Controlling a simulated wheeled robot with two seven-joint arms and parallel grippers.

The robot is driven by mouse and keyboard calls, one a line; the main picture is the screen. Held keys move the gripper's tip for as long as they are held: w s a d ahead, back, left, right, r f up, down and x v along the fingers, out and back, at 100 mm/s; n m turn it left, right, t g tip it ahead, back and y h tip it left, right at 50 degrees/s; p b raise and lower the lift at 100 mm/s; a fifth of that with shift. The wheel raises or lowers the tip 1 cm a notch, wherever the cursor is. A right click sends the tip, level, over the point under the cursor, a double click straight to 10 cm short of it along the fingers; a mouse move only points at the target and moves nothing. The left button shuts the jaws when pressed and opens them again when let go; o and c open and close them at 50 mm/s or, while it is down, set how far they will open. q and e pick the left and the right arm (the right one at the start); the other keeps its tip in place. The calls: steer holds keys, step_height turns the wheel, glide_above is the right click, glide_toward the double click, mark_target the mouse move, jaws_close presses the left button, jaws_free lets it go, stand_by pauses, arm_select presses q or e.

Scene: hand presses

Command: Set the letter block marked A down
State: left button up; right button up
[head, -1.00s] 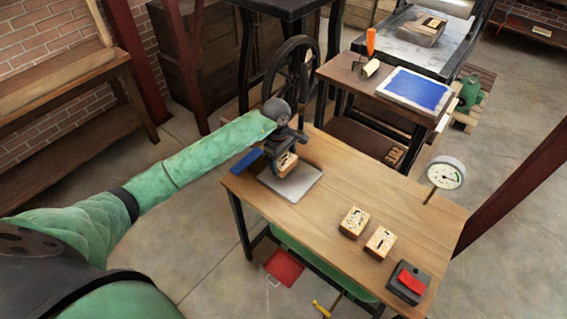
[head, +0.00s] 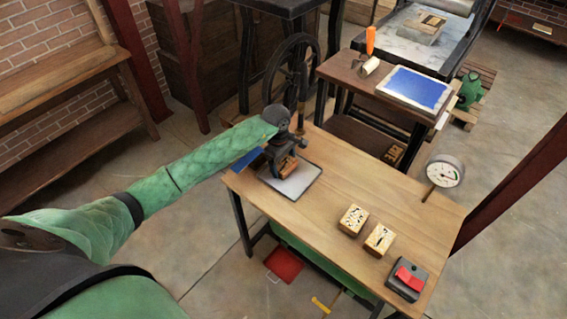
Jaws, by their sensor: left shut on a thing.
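My left gripper (head: 281,161) points down over the far left end of the wooden table and is shut on a small wooden letter block (head: 289,171). The block is partly hidden by the gripper, and I cannot read its letter. It is at or just above a light grey plate (head: 298,184); I cannot tell whether it touches. Two other letter blocks, one (head: 352,220) and another (head: 379,240), stand on the table to the right. My right gripper is not in view.
A blue item (head: 246,160) lies left of the plate. A side table with a blue slab (head: 416,87) stands behind. The table's middle is clear.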

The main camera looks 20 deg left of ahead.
arm_select(q)
steer(key=o, duration=1)
steer(key=shift+o, duration=0.2)
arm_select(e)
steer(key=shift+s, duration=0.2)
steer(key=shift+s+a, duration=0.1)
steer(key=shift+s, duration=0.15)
arm_select(q)
steer(key=shift+r, duration=0.15)
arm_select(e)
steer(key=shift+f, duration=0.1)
arm_select(q)
steer(key=shift+a+r, duration=0.1)
steer(key=shift+r, duration=0.75)
step_height(320, 180, up, 10)
steer(key=a+b, duration=0.1)
steer(key=b, duration=0.3)
steer(key=shift+w+a, duration=0.25)
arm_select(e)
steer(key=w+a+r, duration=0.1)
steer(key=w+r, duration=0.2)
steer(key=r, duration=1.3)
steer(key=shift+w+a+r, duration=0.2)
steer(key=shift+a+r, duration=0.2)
